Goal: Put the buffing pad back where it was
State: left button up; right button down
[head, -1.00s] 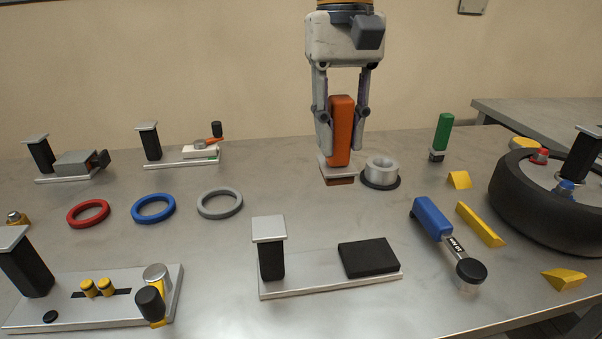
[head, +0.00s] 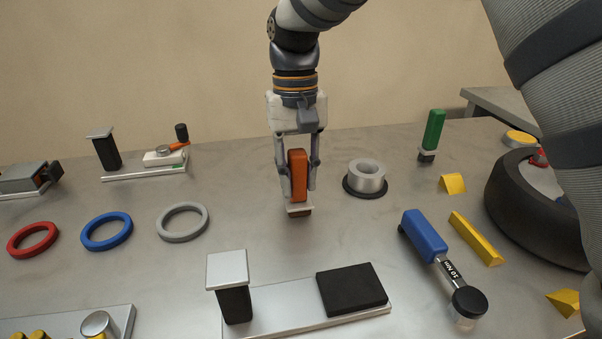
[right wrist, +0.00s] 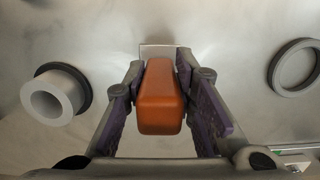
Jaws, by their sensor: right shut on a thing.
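The orange-handled pad (head: 298,176), which I take to be the buffing pad, is upright with a light plate and a brown underside at its foot. My right gripper (head: 298,182) is shut on its orange handle, one finger on each side. In the right wrist view, the orange block (right wrist: 161,98) sits between the two fingers. The pad's foot is at or just above the bench, left of the grey spool; I cannot tell if it touches. My left gripper is not in view.
The grey spool (head: 367,177) stands right of the pad, and the grey ring (head: 183,222) lies left. In front is a base plate (head: 290,325) with a post and black pad (head: 351,289). A blue torque wrench (head: 424,236) and tyre (head: 525,215) are at right.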

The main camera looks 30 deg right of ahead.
jog(key=shift+w+f, duration=0.15)
jog(key=c, duration=1.3)
grip_release()
jog(key=shift+w+f, duration=0.1)
jog(key=r, duration=0.8)
jog(key=w+r, duration=0.1)
jog(key=r, duration=0.3)
jog(key=shift+d+r, duration=0.15)
